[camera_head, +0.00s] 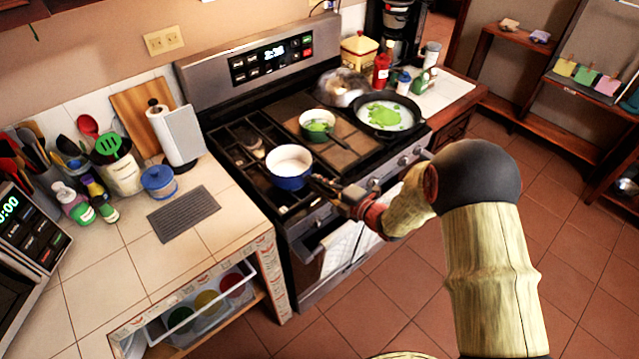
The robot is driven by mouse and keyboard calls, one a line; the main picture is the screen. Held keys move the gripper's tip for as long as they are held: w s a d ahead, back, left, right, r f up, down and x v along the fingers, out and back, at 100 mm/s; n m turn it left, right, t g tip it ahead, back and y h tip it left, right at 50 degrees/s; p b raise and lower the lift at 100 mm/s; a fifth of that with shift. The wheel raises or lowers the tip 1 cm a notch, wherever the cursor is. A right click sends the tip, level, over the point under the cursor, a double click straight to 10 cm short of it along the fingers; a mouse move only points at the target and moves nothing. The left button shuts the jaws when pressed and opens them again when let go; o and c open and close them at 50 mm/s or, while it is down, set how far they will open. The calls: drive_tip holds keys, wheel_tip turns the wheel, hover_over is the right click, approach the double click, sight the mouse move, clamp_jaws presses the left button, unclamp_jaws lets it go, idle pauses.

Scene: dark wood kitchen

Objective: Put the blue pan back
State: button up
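The blue pan (288,180) is a small deep pan, blue outside and white inside. It is at the front left of the stove, over the dark burner grate; I cannot tell whether it rests on it. My gripper (326,187) is at the pan's right side, where its handle would be. The dark fingers overlap the handle area, so I cannot make out whether they are closed on it.
A black skillet (416,128) with green and white food is at the right. An open drawer (205,305) sits below.

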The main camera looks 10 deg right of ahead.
drive_tip(key=o, duration=0.4)
drive_tip(key=shift+c, duration=0.2)
drive_tip(key=shift+r, duration=0.15)
